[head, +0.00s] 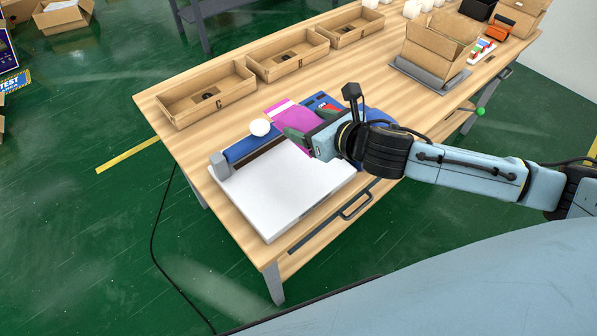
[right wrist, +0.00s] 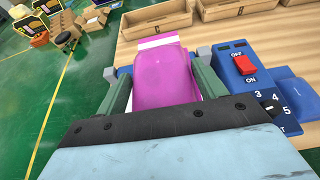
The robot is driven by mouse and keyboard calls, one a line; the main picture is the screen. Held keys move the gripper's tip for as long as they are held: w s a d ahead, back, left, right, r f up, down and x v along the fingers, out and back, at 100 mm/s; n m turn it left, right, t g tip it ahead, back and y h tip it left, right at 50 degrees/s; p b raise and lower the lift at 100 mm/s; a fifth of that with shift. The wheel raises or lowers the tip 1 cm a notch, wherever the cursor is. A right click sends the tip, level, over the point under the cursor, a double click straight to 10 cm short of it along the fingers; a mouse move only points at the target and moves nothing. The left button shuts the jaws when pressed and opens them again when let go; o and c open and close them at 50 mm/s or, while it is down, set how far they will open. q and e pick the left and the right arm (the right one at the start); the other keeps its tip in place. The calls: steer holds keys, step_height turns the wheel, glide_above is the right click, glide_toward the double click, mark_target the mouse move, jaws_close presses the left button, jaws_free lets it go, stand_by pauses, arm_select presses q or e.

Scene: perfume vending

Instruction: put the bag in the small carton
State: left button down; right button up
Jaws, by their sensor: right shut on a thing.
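The bag (head: 293,116) is magenta with a pale strip at its far end. My right gripper (head: 301,140) is shut on it, above the sealing machine on the table. In the right wrist view the bag (right wrist: 163,72) lies between the two green-grey fingers of the gripper (right wrist: 164,88). An open brown carton (head: 435,52) with raised flaps stands on a grey plate at the right back of the table, apart from the bag. The carton's inside is mostly hidden. My left gripper is not in view.
The sealing machine (head: 280,190) has a white top, and a blue panel with a red switch (right wrist: 244,65). Several open cardboard trays (head: 208,95) line the table's far edge. Small coloured items (head: 481,50) lie right of the carton. Bare wood lies between trays and carton.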

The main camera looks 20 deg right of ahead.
steer(key=b, duration=0.3)
glide_above(307, 179)
step_height(307, 179, down, 12)
steer(key=shift+f, duration=0.15)
steer(key=shift+f+b, duration=0.55)
steer(key=shift+f, duration=1.55)
steer(key=shift+f, duration=0.1)
steer(key=o, duration=1)
